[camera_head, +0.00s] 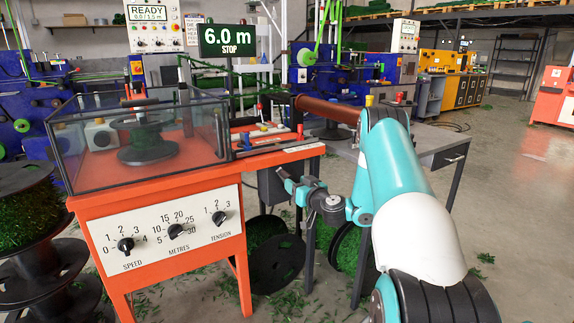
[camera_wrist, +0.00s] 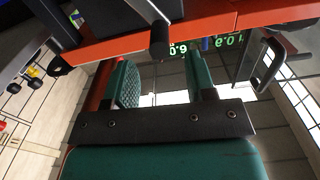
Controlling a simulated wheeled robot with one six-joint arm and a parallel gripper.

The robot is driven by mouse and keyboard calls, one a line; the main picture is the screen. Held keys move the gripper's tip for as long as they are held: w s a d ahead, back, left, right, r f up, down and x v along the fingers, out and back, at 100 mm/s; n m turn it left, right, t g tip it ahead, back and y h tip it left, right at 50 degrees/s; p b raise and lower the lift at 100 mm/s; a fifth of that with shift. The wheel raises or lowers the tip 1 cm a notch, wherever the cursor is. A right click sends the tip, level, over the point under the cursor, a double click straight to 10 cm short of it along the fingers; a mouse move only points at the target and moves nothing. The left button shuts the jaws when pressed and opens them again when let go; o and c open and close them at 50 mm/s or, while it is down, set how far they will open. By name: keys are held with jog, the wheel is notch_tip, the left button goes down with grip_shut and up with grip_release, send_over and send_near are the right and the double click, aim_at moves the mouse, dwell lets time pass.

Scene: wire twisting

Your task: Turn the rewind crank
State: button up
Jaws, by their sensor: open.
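The rewinding bench (camera_head: 215,180) is orange, with a clear cover (camera_head: 95,150) over a dark spool (camera_head: 148,145). My gripper (camera_head: 296,184) is open and empty, low beside the bench's right end. In the wrist view the two green fingers (camera_wrist: 163,82) stand apart with nothing between them. A short black cylindrical grip (camera_wrist: 159,38) shows just beyond the fingertips, close to the orange bench edge; it looks like the crank's handle, but its arm is not clear.
A sign (camera_head: 227,40) reads 6.0 m STOP. The panel (camera_head: 172,228) has speed, metres and tension knobs. A grey table (camera_head: 425,145) stands behind my arm. Spools of green wire (camera_head: 27,215) stand at the left. The floor at the right is mostly open.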

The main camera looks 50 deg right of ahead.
aim_at(287, 176)
jog(key=x, duration=0.6)
jog(key=shift+w, duration=0.15)
jog(key=shift+c, duration=0.3)
grip_shut()
